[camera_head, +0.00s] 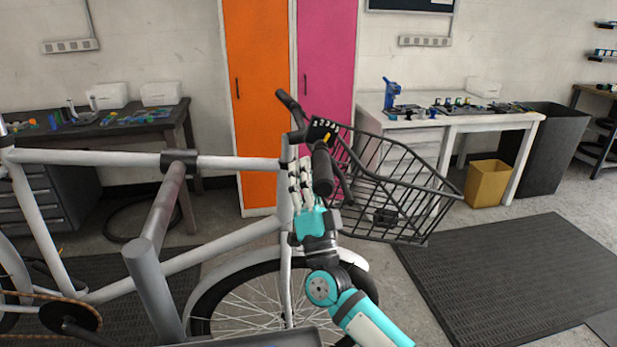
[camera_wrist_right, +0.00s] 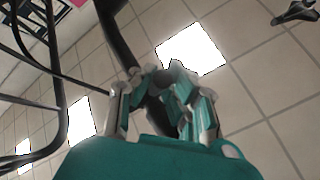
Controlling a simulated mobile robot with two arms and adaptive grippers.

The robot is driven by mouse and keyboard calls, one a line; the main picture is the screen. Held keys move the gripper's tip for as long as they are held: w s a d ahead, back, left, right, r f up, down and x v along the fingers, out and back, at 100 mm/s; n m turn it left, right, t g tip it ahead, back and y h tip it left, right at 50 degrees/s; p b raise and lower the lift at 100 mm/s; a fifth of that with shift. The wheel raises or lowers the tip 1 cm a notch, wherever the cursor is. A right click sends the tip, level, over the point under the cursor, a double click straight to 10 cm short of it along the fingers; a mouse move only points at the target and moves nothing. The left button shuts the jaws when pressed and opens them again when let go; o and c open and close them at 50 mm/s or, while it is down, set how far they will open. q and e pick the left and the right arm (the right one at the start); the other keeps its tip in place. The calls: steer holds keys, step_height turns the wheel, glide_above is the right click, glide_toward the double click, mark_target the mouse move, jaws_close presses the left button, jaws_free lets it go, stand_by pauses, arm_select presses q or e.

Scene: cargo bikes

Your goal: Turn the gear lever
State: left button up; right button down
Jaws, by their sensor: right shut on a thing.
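A white cargo bike (camera_head: 235,162) stands across the head view, with dark handlebars. The near handlebar grip (camera_head: 322,174) points toward me. A black control with a small yellow part (camera_head: 326,136) sits at the inner end of this grip; I cannot clearly make out the gear lever's shape. My right gripper (camera_head: 304,168) comes up from below, beside the near grip. In the right wrist view its fingers (camera_wrist_right: 163,88) are closed around a dark bar (camera_wrist_right: 122,38) that looks like this handlebar grip. My left gripper is not in view.
A black wire basket (camera_head: 400,205) is close to the right of the handlebar. The front wheel (camera_head: 250,303) and fender are below. Behind are orange (camera_head: 257,90) and pink lockers (camera_head: 326,60) and two workbenches. A dark mat (camera_head: 520,275) lies on the right floor.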

steer(key=shift+a+m+h, duration=0.1)
steer(key=shift+m+h, duration=0.5)
steer(key=shift+h, duration=0.1)
steer(key=c, duration=1.3)
jaws_free()
steer(key=shift+c, duration=0.2)
steer(key=shift+n+y, duration=0.4)
steer(key=shift+n, duration=0.1)
